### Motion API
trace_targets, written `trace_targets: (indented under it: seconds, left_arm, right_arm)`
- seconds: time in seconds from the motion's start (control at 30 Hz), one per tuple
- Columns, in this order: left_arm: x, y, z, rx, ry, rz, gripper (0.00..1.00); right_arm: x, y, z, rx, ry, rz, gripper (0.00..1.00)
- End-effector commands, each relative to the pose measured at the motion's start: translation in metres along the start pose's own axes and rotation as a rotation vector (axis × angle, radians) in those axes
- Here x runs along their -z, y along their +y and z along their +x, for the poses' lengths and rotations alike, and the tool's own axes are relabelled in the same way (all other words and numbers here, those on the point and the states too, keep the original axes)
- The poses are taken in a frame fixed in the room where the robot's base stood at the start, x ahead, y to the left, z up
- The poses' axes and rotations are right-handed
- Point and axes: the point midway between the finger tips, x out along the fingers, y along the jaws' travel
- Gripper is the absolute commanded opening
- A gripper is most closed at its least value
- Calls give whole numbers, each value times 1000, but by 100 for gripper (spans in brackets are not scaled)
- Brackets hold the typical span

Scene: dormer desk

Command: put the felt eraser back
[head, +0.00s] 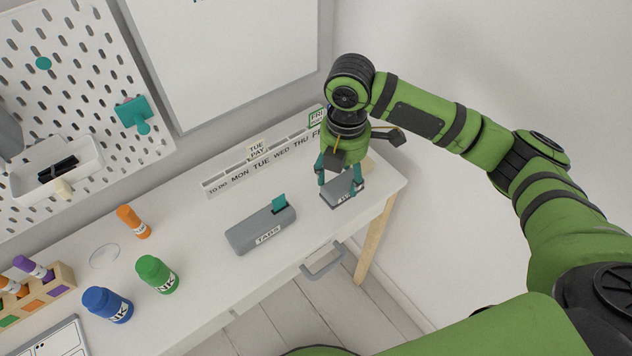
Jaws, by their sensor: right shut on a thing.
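My right gripper (339,180) points down at the right end of the white desk, its teal fingers on either side of a grey block. I take this block to be the felt eraser (341,187); the fingers partly hide it. A white label with dark letters, too small to read, shows at its front, low near the desk top. I cannot tell whether that label is on the block or on a holder under it, or whether the block touches the desk. My left gripper is not in view.
A grey TABS box (245,238) with a teal tab stands left of the gripper. Behind is a weekday strip (215,187) with cards. A drawer handle (323,262) juts out in front.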

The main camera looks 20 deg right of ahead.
Motion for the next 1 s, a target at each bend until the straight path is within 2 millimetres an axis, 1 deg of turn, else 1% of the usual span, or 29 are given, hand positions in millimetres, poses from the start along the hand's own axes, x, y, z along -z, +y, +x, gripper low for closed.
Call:
trace_targets:
  seconds: [0.03, 0.1, 0.2, 0.3, 0.47, 0.6, 0.73, 1.0]
  left_arm:
    - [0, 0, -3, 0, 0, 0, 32]
    - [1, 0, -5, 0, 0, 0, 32]
    - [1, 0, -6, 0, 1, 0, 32]
    - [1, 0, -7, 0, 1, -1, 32]
    - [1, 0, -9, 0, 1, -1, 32]
    - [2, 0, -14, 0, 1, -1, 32]
    - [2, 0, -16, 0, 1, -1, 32]
    - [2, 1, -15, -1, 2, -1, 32]
  right_arm:
    - [5, 12, 5, 2, 2, 0, 36]
    - [9, 27, 15, 2, 1, 2, 36]
    - [14, 44, 26, 0, -1, 1, 36]
    - [17, 55, 33, -1, -1, 1, 36]
    - [19, 60, 41, 0, -1, 0, 36]
    - [18, 59, 61, 2, -2, 2, 36]
    - [18, 60, 75, -2, -2, 2, 36]
    - [18, 60, 78, -3, -3, 1, 36]
